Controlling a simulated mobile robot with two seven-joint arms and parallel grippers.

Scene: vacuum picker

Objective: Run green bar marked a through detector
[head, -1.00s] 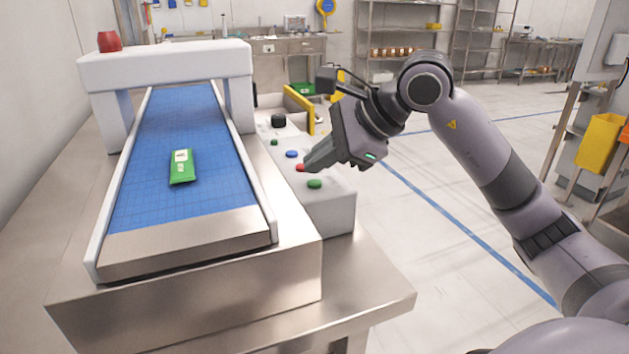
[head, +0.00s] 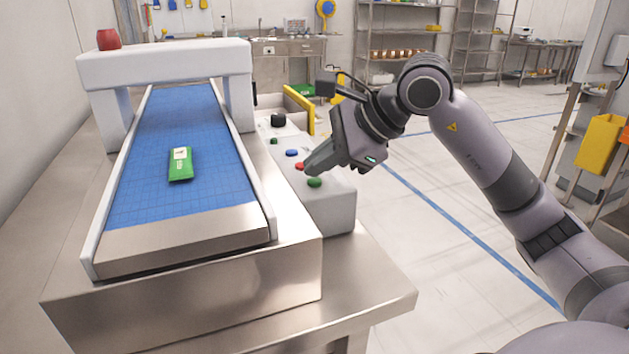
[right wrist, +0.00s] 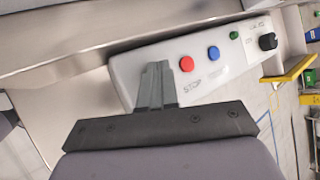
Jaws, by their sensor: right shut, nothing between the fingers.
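The green bar (head: 180,165) with a white label lies flat on the blue conveyor belt (head: 176,120), towards its near end. The label's letter is too small to read. The white detector arch (head: 165,64) spans the belt further back. My right gripper (head: 309,171) is shut and empty at the control box (head: 330,212), its tip close to the green button (head: 314,183) and the red button (head: 299,166). In the right wrist view, the fingers (right wrist: 155,85) are together left of the red STOP button (right wrist: 186,63); the near green button is hidden there. The left gripper is not in view.
A blue button (head: 291,153), a small green button and a black knob (head: 278,120) sit further back on the box. A red lamp (head: 109,41) tops the arch. A yellow-edged part (head: 299,108) stands behind the box.

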